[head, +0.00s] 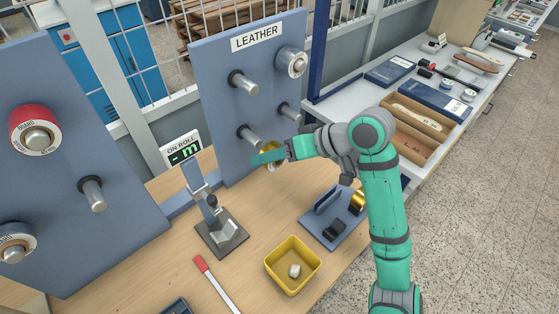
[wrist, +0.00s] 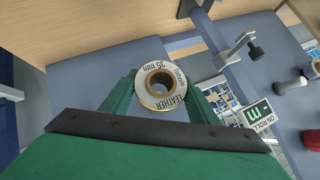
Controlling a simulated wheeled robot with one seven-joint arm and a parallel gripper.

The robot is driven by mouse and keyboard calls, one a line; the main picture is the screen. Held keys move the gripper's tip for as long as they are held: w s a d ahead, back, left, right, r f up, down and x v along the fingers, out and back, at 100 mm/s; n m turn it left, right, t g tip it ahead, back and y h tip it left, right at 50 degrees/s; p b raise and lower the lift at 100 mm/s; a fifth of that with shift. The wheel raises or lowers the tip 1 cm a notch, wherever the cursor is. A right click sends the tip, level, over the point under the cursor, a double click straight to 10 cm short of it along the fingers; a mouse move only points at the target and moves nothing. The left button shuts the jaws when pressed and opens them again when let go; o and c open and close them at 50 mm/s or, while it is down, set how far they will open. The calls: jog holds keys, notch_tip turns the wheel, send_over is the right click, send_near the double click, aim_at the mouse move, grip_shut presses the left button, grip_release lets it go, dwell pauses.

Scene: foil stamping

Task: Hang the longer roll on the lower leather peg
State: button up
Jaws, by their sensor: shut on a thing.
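My gripper (head: 268,157) is shut on a gold foil roll (head: 274,162), low in front of the leather board (head: 215,100). In the wrist view the held roll (wrist: 160,89) sits between my green fingers; its end label reads LEATHER and 35 mm, and its core hole faces the camera. The board has several metal pegs. The lower left peg (head: 249,135) is bare and just above and left of my gripper. The upper left peg (head: 243,82) and lower right peg (head: 288,112) are also bare. A silver-ended roll (head: 292,63) hangs at upper right.
A gauge stand (head: 220,225) with an ON ROLL display (head: 182,151) stands left of my gripper. A blue fixture (head: 325,222) holds another gold roll (head: 357,201). A yellow bin (head: 292,279) is in front. The left board (head: 50,190) carries other rolls.

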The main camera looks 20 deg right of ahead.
aim_at(260, 144)
jog(key=shift+w+a, duration=0.35)
jog(key=shift+w, duration=0.5)
jog(key=shift+w+a, duration=0.2)
jog(key=shift+w, duration=0.5)
dwell(1.4)
jog(key=shift+w+a, duration=0.15)
jog(key=shift+w, duration=0.15)
jog(key=shift+w+a, duration=0.25)
jog(key=shift+w, duration=0.6)
jog(key=shift+w+a, duration=0.2)
jog(key=shift+w+a, duration=0.2)
jog(key=shift+w, duration=0.5)
jog(key=shift+w+a, duration=0.2)
jog(key=shift+w, duration=0.45)
jog(key=o, duration=1.2)
